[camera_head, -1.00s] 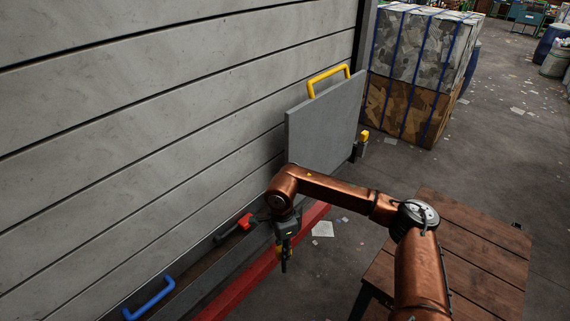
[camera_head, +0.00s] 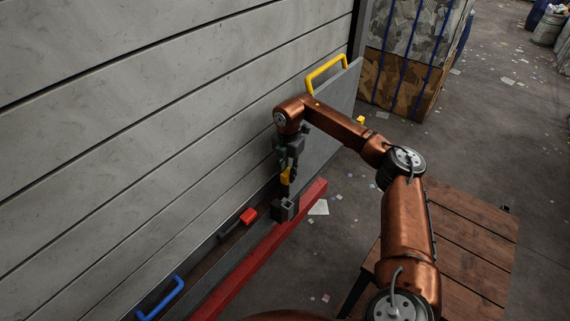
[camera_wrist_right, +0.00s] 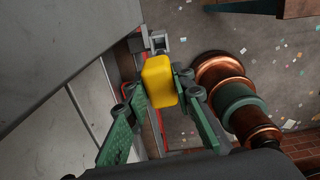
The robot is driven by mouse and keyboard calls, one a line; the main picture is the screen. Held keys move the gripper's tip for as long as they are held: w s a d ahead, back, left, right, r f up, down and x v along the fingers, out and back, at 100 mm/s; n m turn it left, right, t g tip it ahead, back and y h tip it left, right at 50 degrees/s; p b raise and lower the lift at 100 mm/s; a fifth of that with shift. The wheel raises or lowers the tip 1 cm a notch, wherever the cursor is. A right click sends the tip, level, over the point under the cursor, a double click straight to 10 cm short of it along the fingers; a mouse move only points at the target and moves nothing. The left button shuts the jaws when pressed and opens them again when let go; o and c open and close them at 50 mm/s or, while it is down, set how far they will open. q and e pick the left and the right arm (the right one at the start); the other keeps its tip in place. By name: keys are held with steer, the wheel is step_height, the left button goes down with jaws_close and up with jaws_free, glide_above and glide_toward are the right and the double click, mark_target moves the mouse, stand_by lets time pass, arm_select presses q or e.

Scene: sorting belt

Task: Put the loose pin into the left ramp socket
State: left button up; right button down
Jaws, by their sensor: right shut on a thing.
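The loose pin, with a yellow head (camera_head: 286,175), is held in my right gripper (camera_head: 287,168), which is shut on it. In the right wrist view the yellow head (camera_wrist_right: 159,80) sits between the fingertips of the gripper (camera_wrist_right: 160,88). The left ramp socket, a small grey block (camera_head: 285,209), is at the near end of the ramp panel, directly below the pin in the head view. In the wrist view a grey socket block (camera_wrist_right: 159,41) shows just beyond the head. The pin's lower end is dark and partly hidden; I cannot tell whether it is inside the socket.
The grey ramp panel (camera_head: 343,95) stands against the slatted wall with a yellow handle (camera_head: 326,72) on top. A small yellow piece (camera_head: 361,120) shows at its far end. A red rail (camera_head: 255,255), a red-ended bar (camera_head: 249,216) and a blue handle (camera_head: 160,298) lie nearby. A wooden table (camera_head: 465,245) stands right.

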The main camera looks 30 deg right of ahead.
mark_target(288, 196)
steer(key=shift+w+d+r+m, duration=0.15)
steer(key=shift+w+d+m, duration=0.1)
steer(key=shift+m, duration=0.35)
steer(key=shift+f+b, duration=0.65)
steer(key=shift+f, duration=0.3)
steer(key=shift+f+b, duration=1.3)
steer(key=shift+f, duration=0.7)
arm_select(q)
step_height(288, 196, down, 4)
steer(key=shift+r, duration=0.1)
arm_select(e)
steer(key=shift+f, duration=0.1)
arm_select(q)
steer(key=shift+r, duration=0.3)
steer(key=shift+f, duration=0.1)
arm_select(e)
steer(key=shift+f, duration=0.15)
steer(key=shift+f+b, duration=1.7)
steer(key=shift+f, duration=2.25)
arm_select(q)
step_height(288, 196, down, 4)
steer(key=shift+r, duration=0.15)
arm_select(e)
steer(key=c, duration=1.6)
jaws_free()
arm_select(q)
steer(key=shift+s, duration=0.1)
arm_select(e)
steer(key=shift+f, duration=0.1)
